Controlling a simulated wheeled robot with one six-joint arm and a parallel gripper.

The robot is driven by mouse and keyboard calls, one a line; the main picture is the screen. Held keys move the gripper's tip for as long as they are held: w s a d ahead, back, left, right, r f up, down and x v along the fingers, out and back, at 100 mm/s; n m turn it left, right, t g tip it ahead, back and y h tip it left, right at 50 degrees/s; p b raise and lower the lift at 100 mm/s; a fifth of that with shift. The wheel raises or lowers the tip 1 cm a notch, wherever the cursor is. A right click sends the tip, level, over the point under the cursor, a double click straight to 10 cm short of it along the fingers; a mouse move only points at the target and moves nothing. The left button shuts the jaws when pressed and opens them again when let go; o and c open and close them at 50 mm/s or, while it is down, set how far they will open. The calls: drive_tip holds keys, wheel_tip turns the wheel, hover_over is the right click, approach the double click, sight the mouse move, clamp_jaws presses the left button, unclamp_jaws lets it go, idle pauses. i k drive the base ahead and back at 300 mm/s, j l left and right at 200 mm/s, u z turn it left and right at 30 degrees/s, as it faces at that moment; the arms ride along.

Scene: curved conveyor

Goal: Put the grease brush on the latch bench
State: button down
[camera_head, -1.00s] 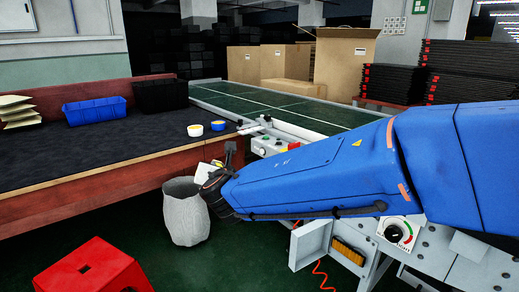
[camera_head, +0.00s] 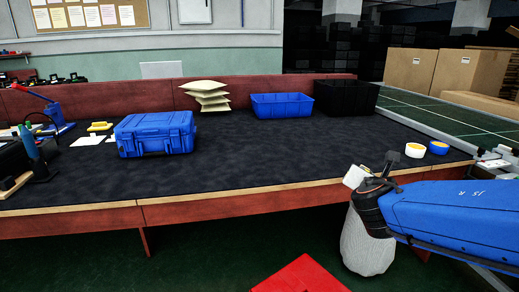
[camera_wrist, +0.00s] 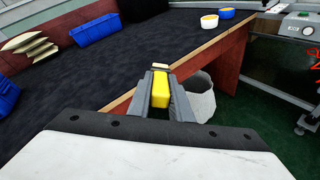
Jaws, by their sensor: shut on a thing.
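In the wrist view my gripper (camera_wrist: 160,78) is shut on a yellow thing (camera_wrist: 161,98), apparently the grease brush. Its bristles cannot be made out. In the head view my gripper (camera_head: 382,166) is at the right, near the front edge of a long bench with a dark top (camera_head: 250,165), apparently the latch bench. A pale part shows beside the gripper there, but I cannot tell whether it is the brush. The bench top also shows in the wrist view (camera_wrist: 110,60), beyond the fingers.
A blue case (camera_head: 155,134), blue bin (camera_head: 282,106), black bin (camera_head: 345,97), stacked cream pads (camera_head: 206,95) and two small tubs (camera_head: 415,150) (camera_head: 438,148) stand on the bench. Its middle front is clear. A grey sack-like bin (camera_head: 365,245) and red stool (camera_head: 302,275) are on the floor.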

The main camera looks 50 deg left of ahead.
sight(247, 157)
drive_tip(key=j, duration=0.65)
drive_tip(key=k+j+z, duration=0.1)
drive_tip(key=j, duration=0.5)
drive_tip(key=k+j, duration=0.1)
drive_tip(key=j, duration=0.55)
drive_tip(key=j+z, duration=0.1)
drive_tip(key=j, duration=0.55)
drive_tip(key=k+j, duration=0.2)
drive_tip(key=j, duration=0.4)
